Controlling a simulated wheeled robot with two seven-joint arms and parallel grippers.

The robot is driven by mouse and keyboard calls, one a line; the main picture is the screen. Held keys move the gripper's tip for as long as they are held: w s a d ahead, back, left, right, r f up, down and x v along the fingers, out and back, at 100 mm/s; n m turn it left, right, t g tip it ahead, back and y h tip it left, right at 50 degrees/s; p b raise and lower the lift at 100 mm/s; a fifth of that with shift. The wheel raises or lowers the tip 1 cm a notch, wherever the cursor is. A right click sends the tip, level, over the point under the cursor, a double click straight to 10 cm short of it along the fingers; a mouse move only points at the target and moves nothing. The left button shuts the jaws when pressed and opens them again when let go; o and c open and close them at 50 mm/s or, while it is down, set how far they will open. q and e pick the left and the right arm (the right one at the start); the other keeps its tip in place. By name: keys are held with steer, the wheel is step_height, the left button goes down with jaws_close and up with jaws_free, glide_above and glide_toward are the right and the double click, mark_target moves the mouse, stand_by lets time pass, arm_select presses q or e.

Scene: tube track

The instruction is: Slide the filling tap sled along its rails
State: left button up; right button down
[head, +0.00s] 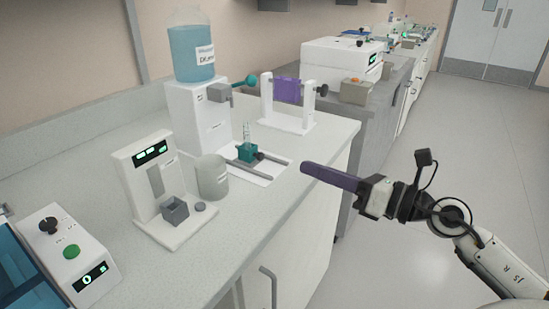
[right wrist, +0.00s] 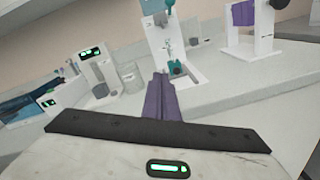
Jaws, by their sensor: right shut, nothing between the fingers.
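The filling tap sled is a small teal block (head: 246,153) on two grey rails (head: 262,168) over a white base. A clear tube (head: 247,132) stands upright in it, and a dark knob (head: 260,156) is at its right side. The sled (right wrist: 175,70) also shows in the right wrist view, beyond my fingertips. The white dispenser (head: 198,115) with a blue bottle (head: 192,45) and grey tap stands behind it. My right gripper (head: 306,168) is shut and empty, with long purple fingers, to the right of the sled and apart from it. My left gripper is not in view.
A clear beaker (head: 211,178) and a white device with a display (head: 150,190) stand left of the rails. A white stand with a purple block (head: 287,90) is behind, to the right. The counter's front edge (head: 270,232) runs below my right gripper.

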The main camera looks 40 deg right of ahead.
steer(key=d+f+n+g+h, duration=0.1)
steer(key=d+n+g, duration=0.1)
steer(key=n, duration=0.2)
steer(key=p, duration=0.1)
glide_toward(262, 159)
steer(key=shift+n+g, duration=0.3)
steer(key=x, duration=0.4)
steer(key=shift+r, duration=0.2)
steer(key=shift+w+a, duration=0.25)
steer(key=shift+w, duration=0.45)
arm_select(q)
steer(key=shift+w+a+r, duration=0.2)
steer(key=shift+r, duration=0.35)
arm_select(e)
steer(key=shift+w+a+f, duration=0.1)
steer(key=shift+w+a, duration=0.05)
steer(key=shift+w, duration=0.1)
